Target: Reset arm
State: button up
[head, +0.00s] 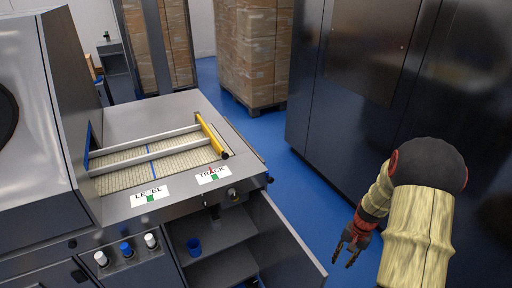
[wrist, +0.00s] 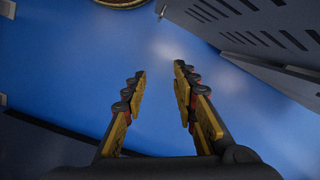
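My gripper (head: 346,250) hangs at the lower right in the head view, at the end of my arm in its pale cover. It points down over the blue floor, to the right of the machine. In the wrist view my gripper (wrist: 158,88) has its two fingers apart with nothing between them.
A grey machine (head: 165,108) with rails and a yellow bar (head: 212,137) stands at left. Its open cabinet door (head: 285,240) reaches toward my gripper; a blue cup (head: 194,246) is inside. Dark cabinets (head: 345,100) stand right. Stacked boxes (head: 250,50) stand behind. Blue floor (head: 285,165) is free between.

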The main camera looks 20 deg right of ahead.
jog(key=w+a+r+n+t+h, duration=0.1)
jog(key=a+r+n, duration=0.1)
jog(key=a+r, duration=0.45)
jog(key=a+r+n+t, duration=0.1)
jog(key=a+r, duration=0.3)
jog(key=r, duration=0.6)
jog(key=w+a+r+n+h, duration=0.1)
jog(key=a+r+n, duration=0.1)
jog(key=a+r, duration=0.45)
jog(key=s+a+r+n+t+p, duration=0.1)
jog(key=s+a+r+n+t, duration=0.2)
jog(key=s+a+r, duration=0.9)
notch_tip(320, 180, up, 3)
jog(key=shift+s+f+n+t, duration=0.1)
jog(key=shift+s+n+t, duration=0.4)
jog(key=shift+n, duration=0.6)
jog(key=shift+s+a, duration=0.1)
